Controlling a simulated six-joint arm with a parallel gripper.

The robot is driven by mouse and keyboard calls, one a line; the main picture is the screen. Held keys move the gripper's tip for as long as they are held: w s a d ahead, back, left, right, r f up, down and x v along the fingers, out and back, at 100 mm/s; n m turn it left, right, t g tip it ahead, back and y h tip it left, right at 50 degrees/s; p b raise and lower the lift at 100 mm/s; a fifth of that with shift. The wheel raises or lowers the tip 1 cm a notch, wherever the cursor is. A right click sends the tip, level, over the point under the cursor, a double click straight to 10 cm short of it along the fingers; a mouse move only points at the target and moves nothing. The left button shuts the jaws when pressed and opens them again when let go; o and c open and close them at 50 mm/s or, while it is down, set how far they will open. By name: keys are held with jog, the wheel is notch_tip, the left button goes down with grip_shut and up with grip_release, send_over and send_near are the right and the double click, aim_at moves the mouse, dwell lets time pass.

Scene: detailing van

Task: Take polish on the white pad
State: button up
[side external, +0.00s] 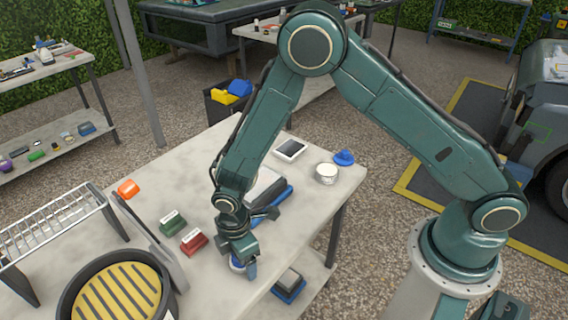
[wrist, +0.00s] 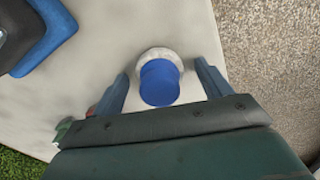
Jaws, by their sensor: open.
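The white pad (wrist: 153,54) is a pale round disc with a blue knob handle (wrist: 161,84), standing on the table near its front edge. In the wrist view my gripper (wrist: 162,82) is open, with one finger on each side of the blue handle and gaps between.
A blue knobbed piece (side external: 344,157) is beside the tub. A grey device on a blue tray (side external: 284,197) is behind my gripper. Green (side external: 172,222) and red (side external: 193,241) labelled blocks, a grey upright panel (side external: 150,240) and a round yellow slatted tray (side external: 72,296) are to the left.

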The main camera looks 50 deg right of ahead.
jog(key=c, duration=1.1)
jog(key=shift+o, duration=0.2)
jog(key=shift+r, duration=0.15)
notch_tip(320, 180, up, 20)
dwell(0.5)
